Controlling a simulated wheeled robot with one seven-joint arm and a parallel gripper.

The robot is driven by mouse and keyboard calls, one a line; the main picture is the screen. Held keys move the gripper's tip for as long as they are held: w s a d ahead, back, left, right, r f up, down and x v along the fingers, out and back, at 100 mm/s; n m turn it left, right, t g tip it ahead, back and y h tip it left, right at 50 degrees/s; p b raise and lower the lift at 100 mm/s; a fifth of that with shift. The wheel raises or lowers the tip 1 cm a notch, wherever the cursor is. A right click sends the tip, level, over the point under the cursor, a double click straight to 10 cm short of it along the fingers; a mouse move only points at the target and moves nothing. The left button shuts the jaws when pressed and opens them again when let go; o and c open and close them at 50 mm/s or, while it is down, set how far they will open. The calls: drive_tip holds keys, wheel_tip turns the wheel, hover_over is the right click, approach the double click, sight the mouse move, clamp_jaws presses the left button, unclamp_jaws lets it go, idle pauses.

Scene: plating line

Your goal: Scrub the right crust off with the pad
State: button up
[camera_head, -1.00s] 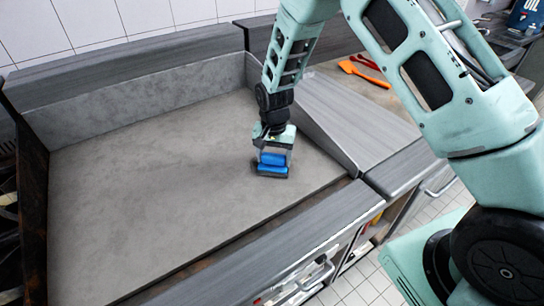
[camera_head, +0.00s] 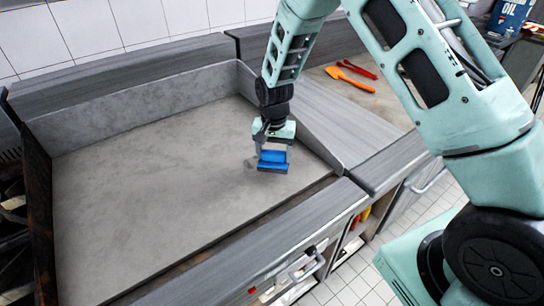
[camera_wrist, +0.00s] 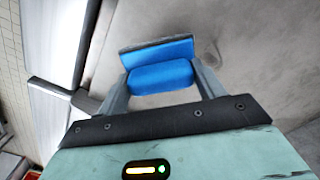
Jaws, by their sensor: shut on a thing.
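My gripper (camera_head: 274,150) is shut on a blue pad (camera_head: 272,160) with a grey underside. The pad is at the right part of the grey griddle plate (camera_head: 150,170); whether it touches the plate is hard to tell. A small dark smudge, likely the right crust (camera_head: 250,164), shows on the plate just left of the pad and partly behind it. In the wrist view, the pad (camera_wrist: 160,75) sits between both fingers of my gripper (camera_wrist: 163,80), with grey plate beyond. No other crust stands out clearly.
A raised splash wall (camera_head: 130,95) runs along the back of the plate, and a sloped side wall (camera_head: 318,140) stands close on the right. An orange spatula (camera_head: 348,78) and a red tool (camera_head: 358,69) lie on the counter beyond. The plate's left and middle are clear.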

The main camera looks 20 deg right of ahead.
drive_tip(key=shift+r+p, duration=0.7)
drive_tip(key=shift+r, duration=0.75)
